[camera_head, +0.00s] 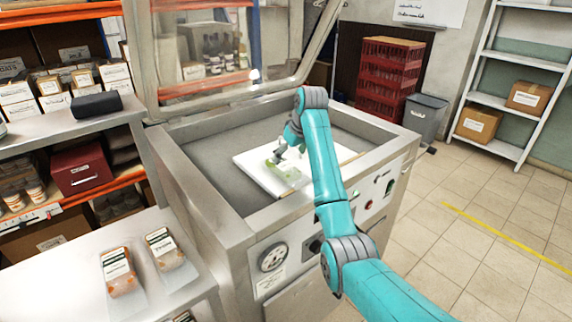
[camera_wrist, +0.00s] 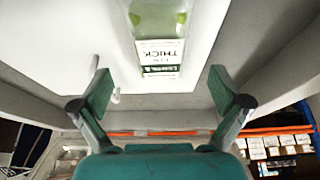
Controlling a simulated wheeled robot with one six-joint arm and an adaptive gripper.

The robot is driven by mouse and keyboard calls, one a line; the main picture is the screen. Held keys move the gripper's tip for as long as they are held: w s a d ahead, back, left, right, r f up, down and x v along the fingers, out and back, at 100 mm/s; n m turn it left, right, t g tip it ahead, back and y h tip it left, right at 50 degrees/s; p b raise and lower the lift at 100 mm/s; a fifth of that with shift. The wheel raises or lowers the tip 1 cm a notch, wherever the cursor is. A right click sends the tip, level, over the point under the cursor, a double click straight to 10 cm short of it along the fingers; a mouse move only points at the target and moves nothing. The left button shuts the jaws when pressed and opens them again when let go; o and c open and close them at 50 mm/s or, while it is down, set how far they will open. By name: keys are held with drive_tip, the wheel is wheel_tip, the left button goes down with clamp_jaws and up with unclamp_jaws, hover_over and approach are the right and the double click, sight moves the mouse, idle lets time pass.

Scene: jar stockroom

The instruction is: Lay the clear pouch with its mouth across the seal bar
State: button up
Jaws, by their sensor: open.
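The clear pouch (camera_head: 291,173) with green contents and a white label lies on a white plate (camera_head: 262,178) inside the open sealing machine (camera_head: 232,232). In the wrist view the pouch (camera_wrist: 158,22) lies ahead of my gripper (camera_wrist: 160,84), with its labelled end towards me. My gripper (camera_head: 279,156) is open, its two fingers spread wide with nothing between them. The pouch's label is just beyond the fingertips, roughly centred between them. The pouch's far end is cut off in the wrist view. I cannot make out the seal bar for certain.
The machine's clear lid (camera_head: 222,95) stands raised behind the chamber. Metal walls surround the plate. Two filled packs, one here (camera_head: 118,272) and one here (camera_head: 164,249), lie on the left counter (camera_head: 60,270). Tiled floor at right is clear beside a grey bin (camera_head: 424,117).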

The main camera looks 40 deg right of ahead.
sight(293, 172)
drive_tip(key=v, duration=0.5)
drive_tip(key=shift+s+r, duration=0.1)
drive_tip(key=shift+r, duration=0.3)
